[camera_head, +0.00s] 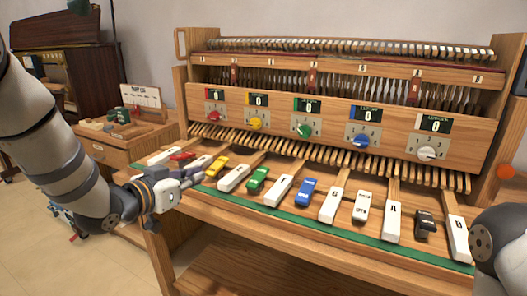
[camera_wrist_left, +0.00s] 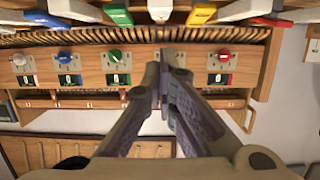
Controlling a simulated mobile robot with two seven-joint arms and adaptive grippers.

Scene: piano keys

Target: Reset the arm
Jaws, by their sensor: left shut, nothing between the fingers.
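My left gripper (camera_head: 196,178) is shut and empty, at the left part of the key row, near the red key (camera_head: 183,156) and the yellow key (camera_head: 217,166). In the left wrist view its fingers (camera_wrist_left: 163,68) meet at the tips, with the dial panel behind them. I cannot tell whether the fingertips touch a key. At the right edge of the head view, part of my right arm (camera_head: 497,245) shows, but its gripper does not.
The wooden piano frame has coloured dials, such as the green dial (camera_head: 304,130), under small displays reading 0. A green key (camera_head: 259,178), blue key (camera_head: 307,191) and black key (camera_head: 425,223) lie among white keys.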

